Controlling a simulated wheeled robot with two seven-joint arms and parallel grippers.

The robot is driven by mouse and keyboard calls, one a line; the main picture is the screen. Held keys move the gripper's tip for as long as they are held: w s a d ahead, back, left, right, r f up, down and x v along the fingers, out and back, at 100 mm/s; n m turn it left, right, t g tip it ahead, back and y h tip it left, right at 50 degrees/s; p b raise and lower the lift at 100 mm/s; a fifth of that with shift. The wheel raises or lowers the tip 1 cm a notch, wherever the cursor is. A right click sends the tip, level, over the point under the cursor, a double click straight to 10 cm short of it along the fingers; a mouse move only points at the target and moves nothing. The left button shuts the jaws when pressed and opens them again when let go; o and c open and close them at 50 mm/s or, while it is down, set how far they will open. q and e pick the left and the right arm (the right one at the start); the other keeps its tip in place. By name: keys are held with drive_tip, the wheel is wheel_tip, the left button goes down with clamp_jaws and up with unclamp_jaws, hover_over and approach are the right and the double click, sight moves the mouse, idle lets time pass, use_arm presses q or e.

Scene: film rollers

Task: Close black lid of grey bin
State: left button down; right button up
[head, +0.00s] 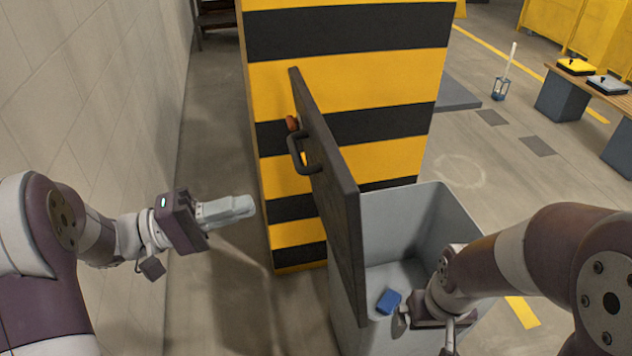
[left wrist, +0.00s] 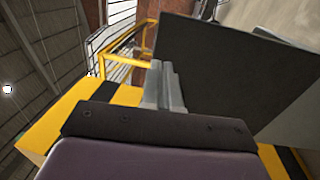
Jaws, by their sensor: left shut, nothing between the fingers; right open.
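The grey bin (head: 405,222) stands in front of a yellow-and-black striped block, with its top open. Its black lid (head: 335,185) stands upright along the bin's left side, with a dark handle (head: 303,153) on its left face. My left gripper (head: 248,206) is shut and empty, left of the lid and apart from it in the head view. In the left wrist view the fingers (left wrist: 165,88) are together, with the lid (left wrist: 220,70) beyond and to the right. My right gripper (head: 425,325) is at the bin's front right, partly hidden by its own arm; it is open.
A blue block (head: 389,301) lies inside the bin. The striped block (head: 350,80) stands directly behind the bin. A pale wall (head: 100,90) runs along the left, with clear floor (head: 215,130) between. A bench (head: 590,80) stands at the far right.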

sight(337, 181)
use_arm(q)
drive_tip(key=p+x, duration=0.1)
drive_tip(key=x, duration=1.1)
drive_tip(key=shift+w+d, duration=0.1)
drive_tip(key=shift+d, duration=0.25)
